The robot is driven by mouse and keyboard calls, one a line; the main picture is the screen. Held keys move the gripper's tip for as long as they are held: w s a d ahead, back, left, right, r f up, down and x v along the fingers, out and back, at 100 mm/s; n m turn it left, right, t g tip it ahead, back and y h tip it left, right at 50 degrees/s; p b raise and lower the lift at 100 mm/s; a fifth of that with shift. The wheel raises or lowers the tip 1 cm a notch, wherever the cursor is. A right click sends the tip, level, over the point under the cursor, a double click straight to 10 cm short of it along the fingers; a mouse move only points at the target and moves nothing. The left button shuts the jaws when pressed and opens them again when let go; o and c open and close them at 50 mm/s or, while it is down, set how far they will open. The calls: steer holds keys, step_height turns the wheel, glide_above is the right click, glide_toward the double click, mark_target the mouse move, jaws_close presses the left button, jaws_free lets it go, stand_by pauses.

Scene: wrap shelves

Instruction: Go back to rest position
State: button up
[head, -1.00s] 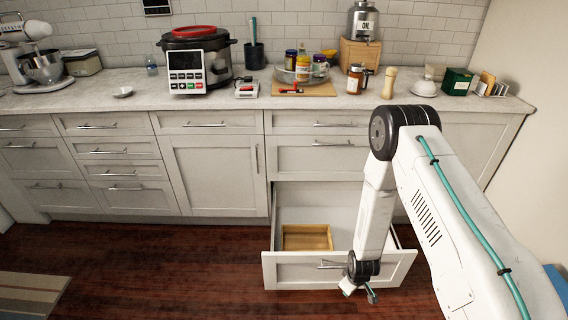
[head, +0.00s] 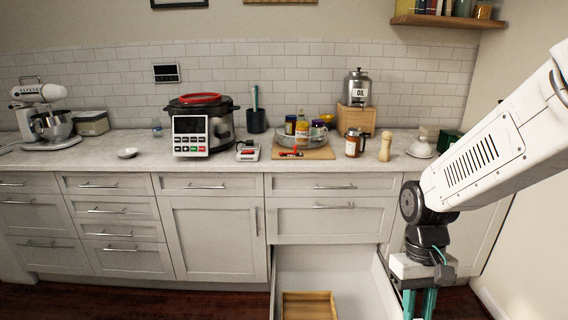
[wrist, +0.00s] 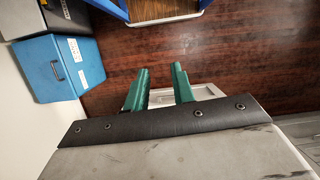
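My gripper (head: 420,303) hangs at the lower right of the head view, pointing down beside the right side of an open drawer (head: 325,262). In the wrist view its two teal fingers (wrist: 160,88) stand apart with nothing held between them. A pale framed panel shows behind the fingertips; I cannot tell for sure what it is. A wooden tray (head: 308,307) lies inside the drawer. The drawer's front is out of the head view.
A blue box (wrist: 50,68) stands on the floor by the wall.

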steer(key=s+d+r+m+t, duration=0.1)
steer(key=s+r+t, duration=0.3)
steer(key=s+r, duration=0.7)
step_height(320, 180, up, 4)
steer(key=shift+s+f+t, duration=0.1)
steer(key=shift+s+t, duration=0.3)
